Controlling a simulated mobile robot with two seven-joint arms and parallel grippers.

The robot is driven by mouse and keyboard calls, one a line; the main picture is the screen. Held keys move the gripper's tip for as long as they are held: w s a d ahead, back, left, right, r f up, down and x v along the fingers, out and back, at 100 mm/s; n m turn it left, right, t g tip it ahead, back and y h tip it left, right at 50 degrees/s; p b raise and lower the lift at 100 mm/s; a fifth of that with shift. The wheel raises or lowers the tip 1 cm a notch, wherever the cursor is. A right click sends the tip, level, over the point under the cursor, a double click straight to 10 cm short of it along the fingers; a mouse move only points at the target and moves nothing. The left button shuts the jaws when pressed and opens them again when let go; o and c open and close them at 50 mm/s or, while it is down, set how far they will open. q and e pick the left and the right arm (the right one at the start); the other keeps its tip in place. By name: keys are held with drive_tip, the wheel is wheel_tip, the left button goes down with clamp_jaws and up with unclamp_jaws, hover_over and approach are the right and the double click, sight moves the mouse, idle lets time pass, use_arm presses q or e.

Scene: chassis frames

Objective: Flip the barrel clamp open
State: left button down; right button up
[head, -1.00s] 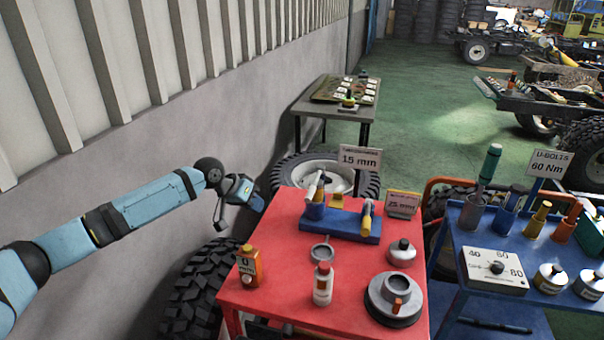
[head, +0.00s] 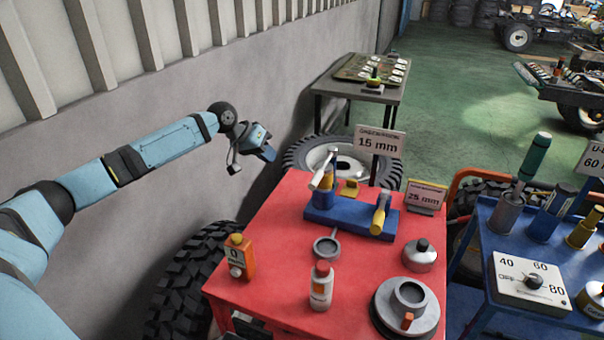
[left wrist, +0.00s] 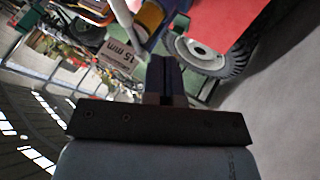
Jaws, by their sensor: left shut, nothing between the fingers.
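A clamp fixture with a blue base (head: 336,219) stands at the back of the red table (head: 268,222). It carries a blue post with a pale lever (head: 322,170) tilted up at its left, a small yellow block (head: 349,188) and a yellow-and-grey cylinder (head: 380,214) at its right. I cannot tell which part is the barrel clamp. My left gripper (head: 268,153) is shut and empty, in the air left of the table's back corner, apart from the fixture. Its dark fingers (left wrist: 166,78) also show in the left wrist view. My right gripper is not in view.
An orange bottle (head: 237,257), a white bottle (head: 321,287), a grey ring (head: 327,248) and metal parts stand on the front of the red table. A 15 mm sign (head: 379,142) rises behind the fixture. A blue trolley (head: 485,275) stands right.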

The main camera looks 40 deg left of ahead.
sight(322, 168)
use_arm(q)
drive_tip(key=w+d+f+p, duration=0.1)
drive_tip(key=w+d+f, duration=0.5)
drive_tip(key=d+f, duration=0.1)
drive_tip(key=shift+d, duration=0.4)
drive_tip(key=shift+w, duration=0.1)
drive_tip(key=shift+p, duration=0.3)
